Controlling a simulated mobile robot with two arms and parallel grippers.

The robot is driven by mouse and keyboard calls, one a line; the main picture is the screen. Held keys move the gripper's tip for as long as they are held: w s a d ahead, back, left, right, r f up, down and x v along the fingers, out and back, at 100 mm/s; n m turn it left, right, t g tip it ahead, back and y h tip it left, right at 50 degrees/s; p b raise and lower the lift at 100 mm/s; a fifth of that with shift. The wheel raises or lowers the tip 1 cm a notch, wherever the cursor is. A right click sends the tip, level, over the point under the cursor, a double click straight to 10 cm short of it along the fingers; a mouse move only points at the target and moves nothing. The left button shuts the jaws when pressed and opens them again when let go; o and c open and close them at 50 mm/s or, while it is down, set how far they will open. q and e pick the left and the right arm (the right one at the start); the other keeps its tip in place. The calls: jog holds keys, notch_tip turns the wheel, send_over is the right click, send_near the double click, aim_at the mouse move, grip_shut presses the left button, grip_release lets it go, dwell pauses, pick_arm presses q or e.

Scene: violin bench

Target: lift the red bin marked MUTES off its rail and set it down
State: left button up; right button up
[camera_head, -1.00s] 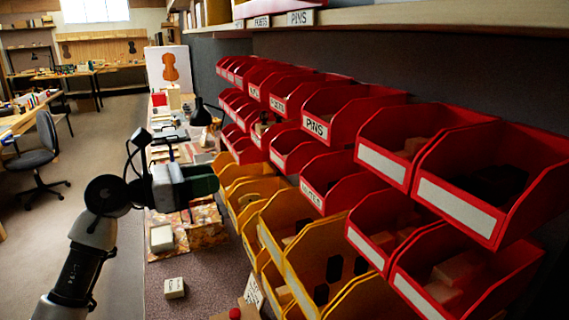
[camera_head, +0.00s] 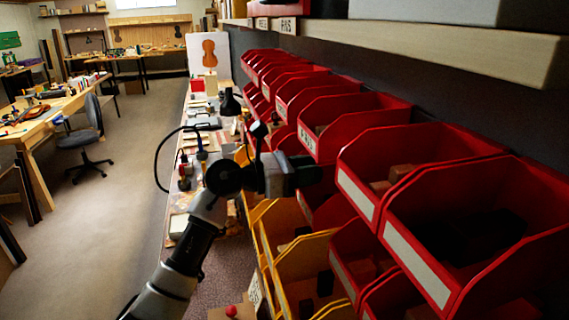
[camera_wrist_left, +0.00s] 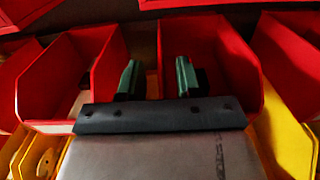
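Red bins hang in rows on the right in the head view. The lower-row red bin (camera_head: 331,211) under the PINS bin is partly hidden by my left gripper (camera_head: 308,174), and I cannot read MUTES on any label now. My left gripper is close in front of the rack. My right gripper is out of view.
Yellow bins (camera_head: 305,262) hang below the red ones. A wooden shelf (camera_head: 420,45) runs above the rack. The bench (camera_head: 226,262) beneath holds a black lamp (camera_head: 230,104) and small items. Open floor (camera_head: 105,220) lies to the left.

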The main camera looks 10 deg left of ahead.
pick_arm(q)
jog(key=shift+x, duration=0.8)
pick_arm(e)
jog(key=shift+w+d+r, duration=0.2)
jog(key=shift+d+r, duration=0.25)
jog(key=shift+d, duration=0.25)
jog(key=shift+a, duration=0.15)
pick_arm(q)
grip_shut()
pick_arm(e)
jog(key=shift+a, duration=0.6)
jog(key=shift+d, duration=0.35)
